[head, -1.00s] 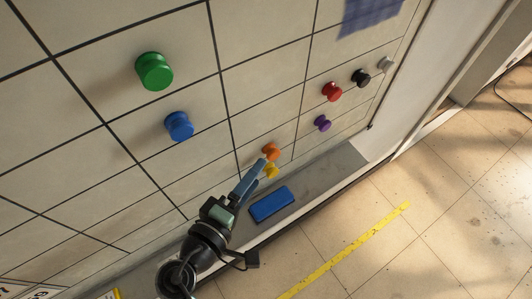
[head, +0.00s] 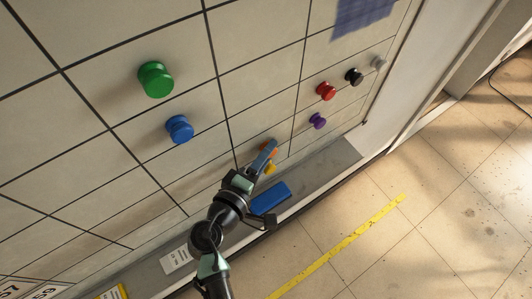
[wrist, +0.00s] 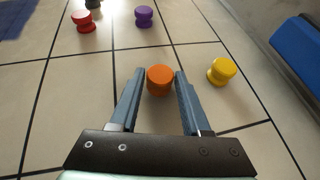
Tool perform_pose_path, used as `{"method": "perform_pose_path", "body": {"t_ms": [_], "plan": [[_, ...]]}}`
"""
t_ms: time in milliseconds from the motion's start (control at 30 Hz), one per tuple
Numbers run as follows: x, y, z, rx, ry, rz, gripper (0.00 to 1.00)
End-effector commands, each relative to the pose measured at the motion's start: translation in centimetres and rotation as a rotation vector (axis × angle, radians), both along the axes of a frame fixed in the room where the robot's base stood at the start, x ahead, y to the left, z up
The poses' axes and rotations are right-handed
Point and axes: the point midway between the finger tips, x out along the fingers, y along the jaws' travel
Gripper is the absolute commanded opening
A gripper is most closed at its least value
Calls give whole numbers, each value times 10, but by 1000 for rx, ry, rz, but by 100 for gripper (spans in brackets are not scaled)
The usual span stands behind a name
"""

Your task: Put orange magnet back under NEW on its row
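The orange magnet (head: 274,149) sticks to the whiteboard (head: 255,95), low down, largely hidden by my gripper (head: 267,152) in the head view. In the wrist view the orange magnet (wrist: 160,79) lies between the two blue-grey fingertips of my gripper (wrist: 160,76). The fingers are apart, with a thin gap showing on each side of the magnet. The yellow magnet (head: 270,169) is close by; in the wrist view it (wrist: 222,71) is just outside the right finger. No NEW label is readable in either view.
Green (head: 155,79), blue (head: 179,129), red (head: 326,91), purple (head: 317,121), black (head: 354,76) and grey (head: 378,63) magnets are spread over the gridded board. A blue block (head: 270,198) lies on the ledge (head: 335,158) below.

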Motion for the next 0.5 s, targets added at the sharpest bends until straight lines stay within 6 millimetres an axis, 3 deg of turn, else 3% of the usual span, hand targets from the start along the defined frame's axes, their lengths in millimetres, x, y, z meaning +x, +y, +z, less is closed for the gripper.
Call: {"method": "perform_pose_path", "body": {"t_ms": [33, 233, 500], "plan": [[0, 0, 0, 0, 0, 0, 36], [0, 0, 0, 0, 0, 0, 0], [-4, -3, 0, -1, 1, -1, 0]]}}
